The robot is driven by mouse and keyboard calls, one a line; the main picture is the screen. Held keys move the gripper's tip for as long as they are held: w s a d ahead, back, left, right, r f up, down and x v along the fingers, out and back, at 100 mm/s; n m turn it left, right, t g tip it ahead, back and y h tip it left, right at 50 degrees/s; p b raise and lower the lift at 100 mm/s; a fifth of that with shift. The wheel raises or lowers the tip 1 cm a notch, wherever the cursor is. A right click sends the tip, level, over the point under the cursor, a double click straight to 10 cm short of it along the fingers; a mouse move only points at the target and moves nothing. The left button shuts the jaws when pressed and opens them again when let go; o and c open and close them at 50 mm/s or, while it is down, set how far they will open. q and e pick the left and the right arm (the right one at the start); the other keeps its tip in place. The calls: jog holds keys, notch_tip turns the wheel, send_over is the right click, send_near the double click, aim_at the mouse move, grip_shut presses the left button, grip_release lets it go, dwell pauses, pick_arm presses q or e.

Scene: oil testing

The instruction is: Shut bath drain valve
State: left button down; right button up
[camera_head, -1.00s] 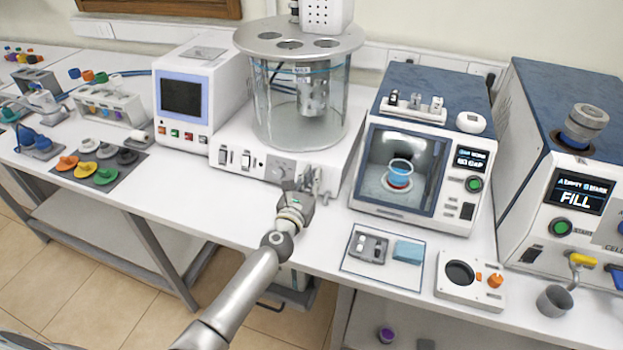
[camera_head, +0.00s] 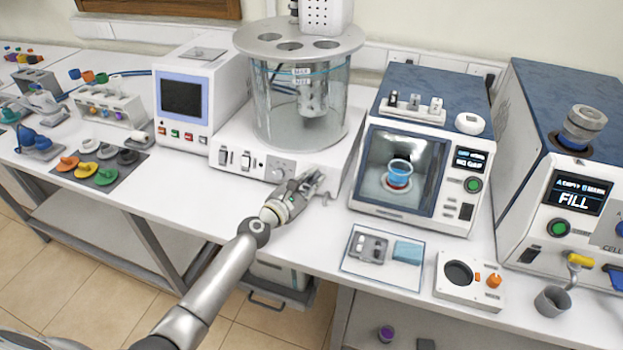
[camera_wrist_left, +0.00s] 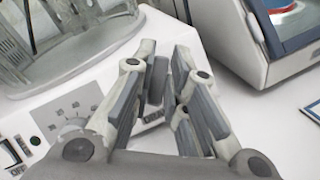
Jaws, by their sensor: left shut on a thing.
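The glass bath (camera_head: 300,115) stands on a white base with a knob and switches on its front. The small grey drain valve (camera_head: 327,197) is at the right end of the base's front and is mostly hidden by my left gripper (camera_head: 314,180). My left gripper reaches in from the front and points to the upper right. Its fingers are closed around the valve's handle. In the left wrist view, the fingers (camera_wrist_left: 163,82) come close together beside the base, and they hide most of what is between them. My right gripper is not in view.
The heating chamber (camera_head: 410,150) with a blue cup inside stands to the right. A mat (camera_head: 346,266) with small items lies in front of it. A control box (camera_head: 200,95) stands to the left. The table's front edge runs below my arm.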

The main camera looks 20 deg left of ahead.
pick_arm(q)
jog(key=m+g+h, duration=0.1)
jog(key=m, duration=0.2)
jog(key=m+g+h, duration=0.1)
jog(key=m, duration=0.2)
jog(key=shift+m+g+p, duration=0.3)
jog(key=shift+m+p, duration=0.1)
jog(key=m+g+p, duration=0.1)
jog(key=m+g, duration=0.1)
jog(key=m, duration=0.2)
jog(key=shift+f+m+g, duration=0.1)
jog(key=shift+m+g, duration=0.3)
jog(key=shift+m, duration=0.3)
jog(key=shift+s, duration=0.1)
jog(key=c, duration=1.4)
grip_release()
jog(key=shift+d, duration=0.1)
jog(key=shift+c, duration=0.2)
jog(key=v, duration=1.2)
